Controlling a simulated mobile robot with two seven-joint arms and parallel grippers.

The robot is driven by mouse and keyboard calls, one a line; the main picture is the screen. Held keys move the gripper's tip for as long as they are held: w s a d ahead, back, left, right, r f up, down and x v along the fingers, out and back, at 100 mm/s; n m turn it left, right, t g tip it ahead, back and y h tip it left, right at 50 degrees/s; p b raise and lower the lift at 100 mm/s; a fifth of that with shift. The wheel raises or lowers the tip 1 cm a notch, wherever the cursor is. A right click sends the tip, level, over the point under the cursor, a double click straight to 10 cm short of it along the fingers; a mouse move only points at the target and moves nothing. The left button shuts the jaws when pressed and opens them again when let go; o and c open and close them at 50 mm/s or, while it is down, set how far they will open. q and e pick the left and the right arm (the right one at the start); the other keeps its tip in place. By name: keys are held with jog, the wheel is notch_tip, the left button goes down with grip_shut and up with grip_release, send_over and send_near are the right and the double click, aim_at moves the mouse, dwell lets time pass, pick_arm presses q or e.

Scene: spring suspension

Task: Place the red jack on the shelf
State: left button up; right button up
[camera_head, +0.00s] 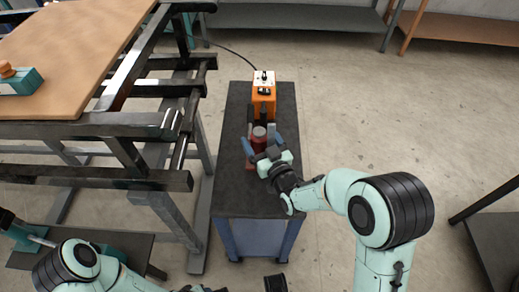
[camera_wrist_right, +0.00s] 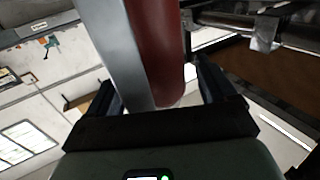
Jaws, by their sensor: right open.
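The red jack (camera_head: 260,145) stands on the dark top of a small blue-legged cart (camera_head: 231,190), with a grey cylindrical top. My right gripper (camera_head: 263,146) is open at the jack, with its fingers on either side of it. In the right wrist view, the jack's red body (camera_wrist_right: 155,45) and a grey upright part rise between the two dark fingers (camera_wrist_right: 160,92). Contact with the fingers cannot be told. The jack's lower part is partly hidden by the gripper. My left arm shows at the bottom left; its gripper is not clearly in view. Which shelf is meant cannot be told.
An orange device (camera_head: 263,95) with a black cable stands behind the jack on the cart. A workbench (camera_head: 85,45) with dark metal beams stands close on the left. Grey shelving (camera_head: 300,15) and a brown-topped shelf (camera_head: 465,28) are at the back.

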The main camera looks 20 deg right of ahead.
aim_at(260, 131)
jog(key=shift+w, duration=0.35)
grip_shut()
jog(key=shift+r, duration=0.25)
jog(key=shift+r, duration=0.1)
jog(key=shift+r, duration=0.3)
pick_arm(q)
jog(key=s+d+r+g+p, duration=0.2)
jog(key=s+r+p, duration=0.3)
jog(key=s, duration=0.1)
jog(key=shift+s+d+r+h, duration=0.15)
jog(key=shift+d+r+h, duration=0.2)
jog(key=shift+d+h, duration=0.05)
pick_arm(e)
notch_tip(260, 131, up, 19)
jog(key=shift+r, duration=0.15)
